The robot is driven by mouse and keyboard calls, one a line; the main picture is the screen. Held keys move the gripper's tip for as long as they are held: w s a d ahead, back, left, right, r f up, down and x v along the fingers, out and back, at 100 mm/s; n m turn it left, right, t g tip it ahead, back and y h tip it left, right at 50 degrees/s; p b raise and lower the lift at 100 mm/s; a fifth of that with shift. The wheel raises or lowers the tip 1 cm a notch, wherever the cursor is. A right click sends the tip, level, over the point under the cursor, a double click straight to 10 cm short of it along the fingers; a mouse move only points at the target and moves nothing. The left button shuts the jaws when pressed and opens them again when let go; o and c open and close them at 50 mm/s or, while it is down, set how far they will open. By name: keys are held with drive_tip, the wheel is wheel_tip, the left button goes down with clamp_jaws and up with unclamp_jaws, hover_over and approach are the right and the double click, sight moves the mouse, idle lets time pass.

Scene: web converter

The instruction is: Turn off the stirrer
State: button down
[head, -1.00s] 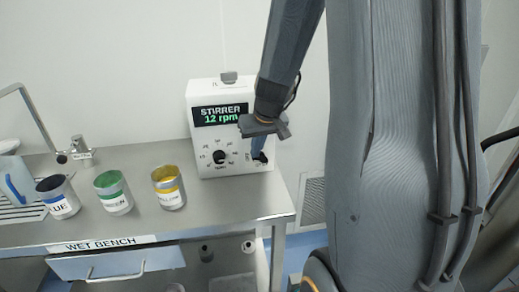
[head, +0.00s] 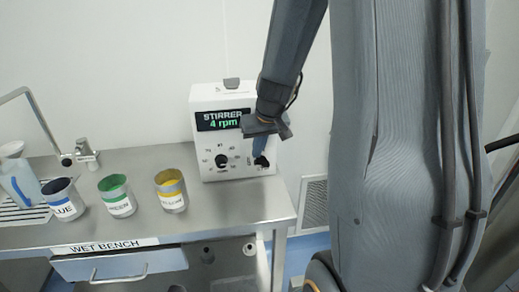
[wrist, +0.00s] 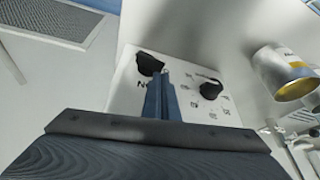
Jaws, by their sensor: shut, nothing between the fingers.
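The stirrer (head: 193,118) is a white box at the back right of the bench. Its green display (head: 223,120) reads 4 rpm. A black speed dial (head: 221,161) with a printed scale is on its front, and it also shows in the wrist view (wrist: 211,88). A second black knob (head: 262,162) is at the lower right of the front, partly behind my fingers. My gripper (head: 258,154) is shut and empty, with its blue fingertips at this second knob. In the wrist view the knob (wrist: 148,63) is right by the fingertips; I cannot tell whether they touch.
Blue (head: 63,204), green (head: 118,200) and yellow (head: 171,195) cans stand left of the stirrer on the wet bench (head: 235,208). A tap (head: 85,152) and a jug (head: 18,180) are farther left. A wall vent (head: 314,203) is right of the bench.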

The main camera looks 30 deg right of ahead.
drive_tip(key=s+a+r, duration=0.1)
drive_tip(key=a+r, duration=0.5)
drive_tip(key=r, duration=0.4)
drive_tip(key=shift+s+a+r+p, duration=0.15)
drive_tip(key=shift+s+a+p, duration=0.15)
drive_tip(key=shift+s, duration=0.1)
drive_tip(key=shift+d, duration=0.1)
